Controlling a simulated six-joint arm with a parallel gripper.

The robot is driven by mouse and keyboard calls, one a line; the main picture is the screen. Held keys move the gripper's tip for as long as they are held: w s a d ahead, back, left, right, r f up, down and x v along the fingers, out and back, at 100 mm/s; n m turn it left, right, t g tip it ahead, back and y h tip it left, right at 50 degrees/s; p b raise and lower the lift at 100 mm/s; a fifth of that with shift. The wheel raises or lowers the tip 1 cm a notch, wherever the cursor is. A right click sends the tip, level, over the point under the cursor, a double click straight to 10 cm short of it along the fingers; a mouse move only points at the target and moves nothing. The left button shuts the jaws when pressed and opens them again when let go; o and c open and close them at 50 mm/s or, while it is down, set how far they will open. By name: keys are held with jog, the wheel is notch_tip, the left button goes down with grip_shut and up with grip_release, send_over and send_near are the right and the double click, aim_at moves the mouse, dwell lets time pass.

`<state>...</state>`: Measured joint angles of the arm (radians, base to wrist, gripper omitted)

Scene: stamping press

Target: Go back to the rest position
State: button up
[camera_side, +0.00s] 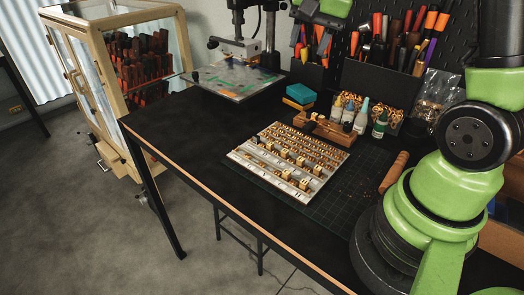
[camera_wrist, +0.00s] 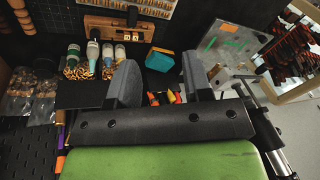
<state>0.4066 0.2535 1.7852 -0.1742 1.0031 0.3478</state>
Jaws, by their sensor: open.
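My gripper (camera_side: 312,42) hangs below my green arm link at the top of the side view, in front of the tool wall and above the back of the table. In the wrist view my gripper (camera_wrist: 158,65) shows two grey fingers spread wide apart. It is open, with nothing between the fingers. The blue and yellow sponges (camera_wrist: 160,60) appear beyond the gap, on the table. The stamping press (camera_side: 238,46) stands at the back left of the table, apart from my gripper.
A tray of brass type (camera_side: 280,172) lies on a cutting mat (camera_side: 340,190), with a wooden holder (camera_side: 330,132) behind it. Small bottles (camera_side: 361,115) and a wood-handled tool (camera_side: 394,172) are nearby. A glass-sided cabinet (camera_side: 112,95) stands left. The table's front left (camera_side: 195,135) is clear.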

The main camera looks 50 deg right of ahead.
jog(key=s+a+r+n+t+y, duration=0.1)
jog(key=s+a+r+n+t, duration=0.1)
jog(key=s+a+n, duration=0.2)
jog(key=s+a+r+n+t+y, duration=0.1)
jog(key=s+a+n, duration=0.3)
jog(key=s+a, duration=0.6)
jog(key=shift+s+a+r+t, duration=0.2)
jog(key=shift+s+r+t, duration=0.4)
jog(key=shift+s+r, duration=0.25)
